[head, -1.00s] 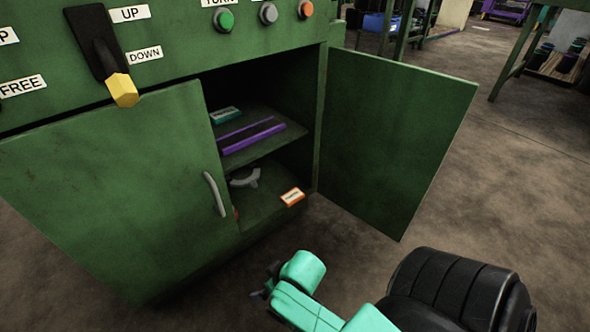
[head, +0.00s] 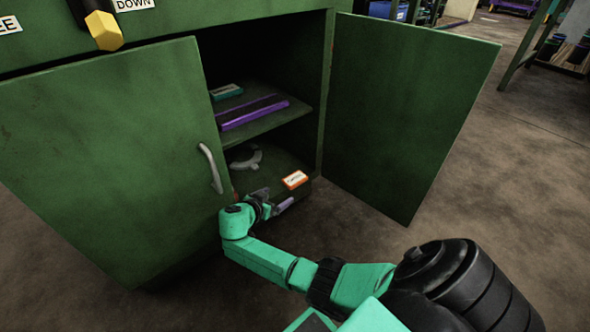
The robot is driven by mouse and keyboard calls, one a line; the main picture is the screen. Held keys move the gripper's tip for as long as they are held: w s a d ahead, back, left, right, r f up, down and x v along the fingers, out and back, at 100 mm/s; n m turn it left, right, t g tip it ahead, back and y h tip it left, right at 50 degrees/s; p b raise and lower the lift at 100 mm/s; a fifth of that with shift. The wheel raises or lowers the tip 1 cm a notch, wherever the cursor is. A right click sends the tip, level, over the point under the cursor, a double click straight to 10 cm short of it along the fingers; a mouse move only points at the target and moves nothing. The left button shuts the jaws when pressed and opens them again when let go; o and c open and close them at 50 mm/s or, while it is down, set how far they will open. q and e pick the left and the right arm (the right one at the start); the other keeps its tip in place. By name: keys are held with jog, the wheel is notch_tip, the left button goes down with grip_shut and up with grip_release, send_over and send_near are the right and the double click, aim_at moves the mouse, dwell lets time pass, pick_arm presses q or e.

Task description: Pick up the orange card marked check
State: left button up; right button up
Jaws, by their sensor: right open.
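The orange card (head: 295,180) has a white label and lies flat on the cabinet's bottom shelf (head: 263,184), near its front edge. The print on the label is too small to read. My right gripper (head: 279,200) is open and empty at the front of the cabinet opening, just left of and nearer than the card, apart from it. My right arm is teal and black and comes in from the lower right. My left gripper is not in view.
The green cabinet's left door (head: 110,160) with its handle (head: 209,168) stands close beside my right gripper. The right door (head: 405,115) is swung wide open. A grey curved part (head: 246,160) lies behind the card. The upper shelf holds a purple-edged item (head: 255,115) and a teal box (head: 226,92).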

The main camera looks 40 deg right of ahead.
jog(key=b, duration=0.3)
send_near(295, 178)
jog(key=d+f, duration=0.2)
jog(key=d, duration=0.1)
jog(key=b+x, duration=0.1)
jog(key=x, duration=0.1)
jog(key=w+b+x, duration=0.1)
jog(key=b+x, duration=0.1)
jog(key=shift+f, duration=0.1)
jog(key=shift+w+d, duration=0.1)
jog(key=shift+d, duration=0.05)
jog(key=c, duration=1.4)
